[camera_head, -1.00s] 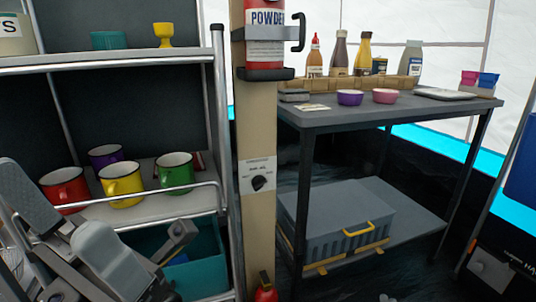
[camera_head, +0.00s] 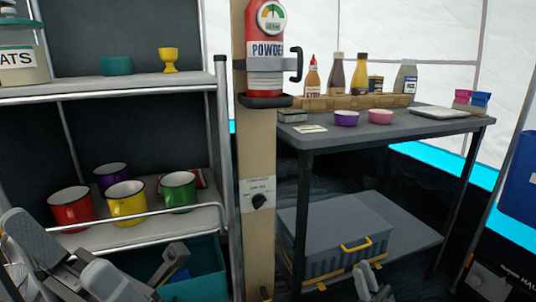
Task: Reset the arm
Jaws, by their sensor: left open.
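My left gripper (camera_head: 106,246) is at the lower left, in front of the metal shelf rack. Its grey fingers stand wide apart with nothing between them. My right gripper (camera_head: 371,282) shows small at the bottom edge, in front of the grey crate on the table's lower shelf. Its pale fingertips point upward, and the rest is cut off by the frame. I cannot tell how far apart its fingers are. I see nothing held in it.
Red (camera_head: 72,206), yellow (camera_head: 126,203) and green (camera_head: 178,192) mugs stand on the rack's lower shelf near my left gripper, with a purple mug (camera_head: 111,177) behind. A post holds a red extinguisher (camera_head: 268,65). A table (camera_head: 390,127) carries bottles and bowls above the crate (camera_head: 335,235).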

